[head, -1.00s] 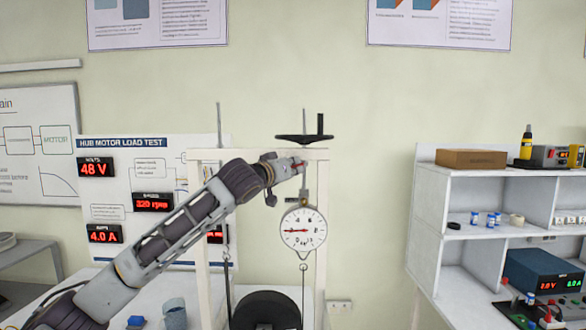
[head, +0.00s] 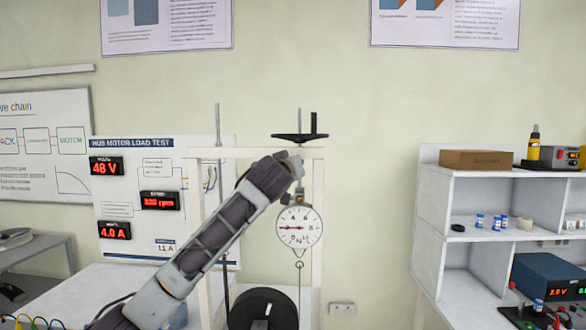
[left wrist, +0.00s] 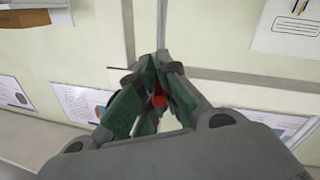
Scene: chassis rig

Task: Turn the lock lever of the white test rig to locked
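The white test rig (head: 317,240) is an upright frame in the middle of the head view. It has a black handwheel (head: 300,137) on top, a round dial gauge (head: 299,227) and a black wheel (head: 263,309) low down. My left gripper (head: 296,163) is at the rig's top beam, just above the dial. In the left wrist view a red knob (left wrist: 158,101), seemingly the lock lever's, lies between the fingers of my left gripper (left wrist: 160,72). The fingers look closed in on it; the rest of the lever is hidden. My right gripper is not in view.
A load test board (head: 135,225) with red readouts stands left behind the rig. A white shelf unit (head: 433,215) with small parts and instruments is at the right. The wall between rig and shelf is clear.

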